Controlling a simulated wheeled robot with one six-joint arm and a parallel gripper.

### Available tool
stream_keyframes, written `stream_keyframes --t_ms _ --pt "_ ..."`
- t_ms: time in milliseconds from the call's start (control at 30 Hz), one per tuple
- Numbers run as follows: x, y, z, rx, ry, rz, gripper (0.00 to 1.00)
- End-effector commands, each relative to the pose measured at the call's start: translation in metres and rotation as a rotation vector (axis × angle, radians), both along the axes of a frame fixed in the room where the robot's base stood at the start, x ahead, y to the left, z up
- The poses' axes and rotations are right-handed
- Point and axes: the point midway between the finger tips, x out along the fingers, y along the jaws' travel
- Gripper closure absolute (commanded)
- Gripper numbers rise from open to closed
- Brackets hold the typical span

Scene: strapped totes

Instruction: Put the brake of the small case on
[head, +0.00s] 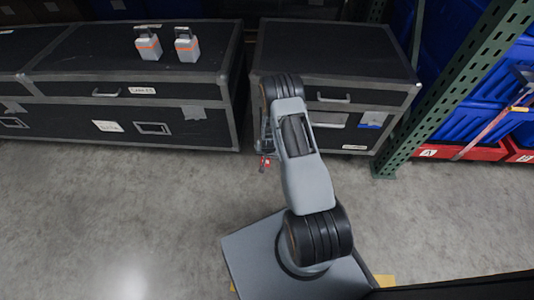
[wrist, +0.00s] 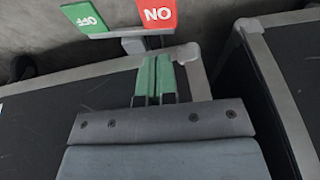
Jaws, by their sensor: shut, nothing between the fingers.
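The small case (head: 335,55) is black with grey edges and stands at the right centre in the head view. In the wrist view its dark top (wrist: 60,115) fills the left. Its brake has a green OFF half (wrist: 85,18) and a red ON half (wrist: 158,14), both reading upside down. The halves sit at different tilts; I cannot tell which is pressed. A small red part (head: 265,162) shows beside my arm. My gripper (wrist: 157,80) has green fingers, close together and empty, over the case edge just short of the brake. My arm hides most of it in the head view.
A long black case (head: 170,85) stands to the left, across a narrow gap, with two small grey-and-orange boxes (head: 148,46) (head: 187,47) on top. A green rack post (head: 440,95) and blue bins (head: 470,120) stand right. The floor (head: 120,210) in front is clear.

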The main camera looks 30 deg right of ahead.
Motion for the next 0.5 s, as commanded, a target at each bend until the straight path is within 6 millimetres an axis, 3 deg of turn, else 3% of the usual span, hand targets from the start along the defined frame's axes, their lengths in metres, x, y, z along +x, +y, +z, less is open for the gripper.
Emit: stream_keyframes --t_ms 33,200,500 --pt "0.003 -0.001 -0.015 0.001 0.001 -0.001 1.00" --pt "0.010 -0.002 -0.041 0.001 0.002 0.000 1.00" --pt "0.013 0.004 -0.068 0.000 0.000 0.001 1.00"
